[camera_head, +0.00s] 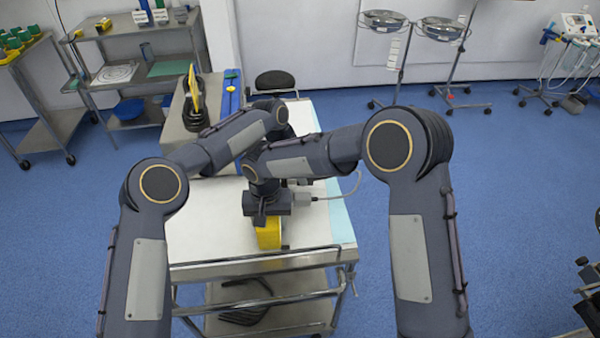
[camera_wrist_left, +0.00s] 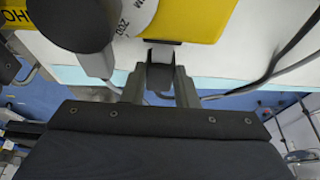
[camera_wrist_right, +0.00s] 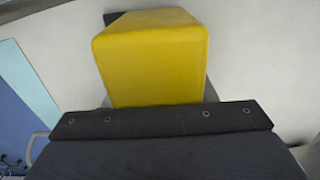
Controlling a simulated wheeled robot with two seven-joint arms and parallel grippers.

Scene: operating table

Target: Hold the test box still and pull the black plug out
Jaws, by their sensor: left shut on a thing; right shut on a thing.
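The yellow test box (camera_head: 268,235) stands on the white table, partly hidden under my arms in the head view. In the left wrist view the box (camera_wrist_left: 195,20) fills the top, with a pale label and black lettering. My left gripper (camera_wrist_left: 160,85) is shut on the black plug (camera_wrist_left: 160,72) at the box's edge. I cannot tell how far the plug sits in the box. In the right wrist view the box (camera_wrist_right: 150,65) is close in front of my right gripper (camera_wrist_right: 155,75). That gripper is shut on the box, its fingers mostly hidden.
A round black part (camera_wrist_left: 70,22) on a grey stem is near the plug. A grey cable (camera_wrist_left: 290,48) curves beside it. A side bench (camera_head: 180,130) stands behind left. The table's left part is bare.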

